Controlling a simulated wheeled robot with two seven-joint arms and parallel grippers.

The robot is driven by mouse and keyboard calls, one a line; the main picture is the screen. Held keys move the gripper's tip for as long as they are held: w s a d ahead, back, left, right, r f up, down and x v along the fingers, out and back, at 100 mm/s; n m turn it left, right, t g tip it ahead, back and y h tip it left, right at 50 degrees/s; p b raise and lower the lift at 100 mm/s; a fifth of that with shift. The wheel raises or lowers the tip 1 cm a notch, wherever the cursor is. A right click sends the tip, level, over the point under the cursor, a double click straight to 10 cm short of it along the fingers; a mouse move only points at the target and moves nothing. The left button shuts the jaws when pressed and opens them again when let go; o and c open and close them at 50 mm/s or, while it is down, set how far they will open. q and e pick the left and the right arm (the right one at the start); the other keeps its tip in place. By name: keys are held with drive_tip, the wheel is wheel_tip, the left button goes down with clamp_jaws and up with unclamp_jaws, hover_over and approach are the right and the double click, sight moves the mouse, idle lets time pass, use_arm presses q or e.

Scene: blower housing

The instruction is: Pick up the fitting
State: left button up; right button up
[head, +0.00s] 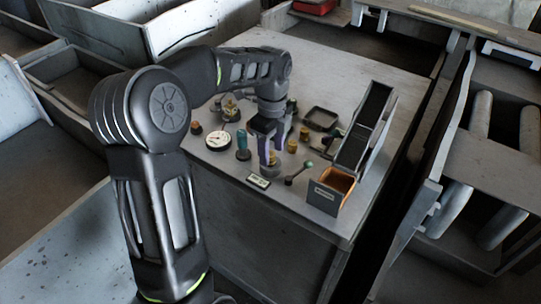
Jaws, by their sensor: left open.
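My left gripper (270,160) reaches down over the grey worktable (335,65) with its purple-toned fingers open. A small brass-coloured fitting (271,171) stands at its fingertips, partly hidden by them. I cannot tell whether the fingers touch it. Two similar brass-coloured pieces, one nearer (291,146) and one farther (304,133), stand just right of the gripper. Which piece the task means is not clear from this view. My right gripper is not in view.
A white-faced dial gauge (217,140) and a teal-topped piece (242,143) stand left of the gripper. A green-tipped lever (298,173), a small label plate (258,181), an orange-lined bin (332,189), a dark tray (320,118) and a long rack (364,130) lie around. The table's back is clear.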

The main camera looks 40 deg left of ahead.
use_arm(q)
wheel_tip(320, 180, down, 2)
drive_tip(key=shift+c, duration=0.5)
clamp_jaws()
idle(0.6)
